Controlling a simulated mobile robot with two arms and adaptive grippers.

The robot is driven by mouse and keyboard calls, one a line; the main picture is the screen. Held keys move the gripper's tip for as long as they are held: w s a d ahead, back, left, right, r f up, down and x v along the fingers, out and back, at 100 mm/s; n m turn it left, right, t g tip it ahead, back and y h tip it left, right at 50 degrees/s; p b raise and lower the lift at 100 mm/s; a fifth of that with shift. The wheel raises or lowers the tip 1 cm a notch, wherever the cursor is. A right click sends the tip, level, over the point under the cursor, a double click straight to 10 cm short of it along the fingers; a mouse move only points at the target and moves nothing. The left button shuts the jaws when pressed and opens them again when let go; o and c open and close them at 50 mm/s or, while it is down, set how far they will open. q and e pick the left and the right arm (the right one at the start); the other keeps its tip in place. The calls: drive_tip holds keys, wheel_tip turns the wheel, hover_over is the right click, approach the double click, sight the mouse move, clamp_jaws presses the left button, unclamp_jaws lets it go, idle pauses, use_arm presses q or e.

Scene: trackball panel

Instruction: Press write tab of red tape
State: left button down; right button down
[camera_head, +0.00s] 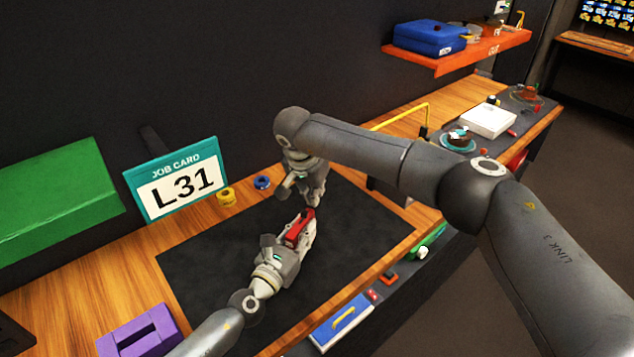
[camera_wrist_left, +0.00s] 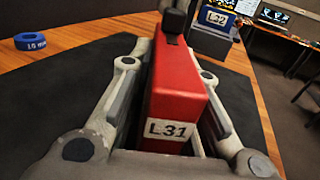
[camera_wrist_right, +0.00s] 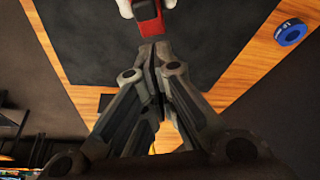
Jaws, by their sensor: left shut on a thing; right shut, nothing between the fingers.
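The red tape (camera_head: 297,230) is a red block with an L31 label, which shows in the left wrist view (camera_wrist_left: 182,85). My left gripper (camera_head: 300,237) is shut on it, with a finger along each side, above the dark mat (camera_head: 215,262). My right gripper (camera_head: 313,203) is shut and empty at the tape's far end. In the right wrist view its closed fingertips (camera_wrist_right: 154,45) lie at the edge of the red tape (camera_wrist_right: 150,26). A dark tip overlaps the far end in the left wrist view. I cannot tell whether it touches, and no write tab is clearly distinguishable.
A job card (camera_head: 178,182) reading L31 stands at the back of the wooden bench. A yellow roll (camera_head: 226,197) and a blue roll (camera_head: 262,182) sit behind the mat. A purple box (camera_head: 140,332) is front left, a green box (camera_head: 55,200) back left. A blue-yellow thing (camera_wrist_left: 214,18) reads L32.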

drive_tip(key=shift+s+a, duration=0.5)
drive_tip(key=shift+s, duration=0.35)
drive_tip(key=shift+s+a, duration=0.55)
drive_tip(key=shift+s, duration=0.3)
drive_tip(key=shift+w+d, duration=0.25)
drive_tip(key=shift+w, duration=0.15)
wheel_tip(320, 180, up, 10)
drive_tip(key=shift+f, duration=0.25)
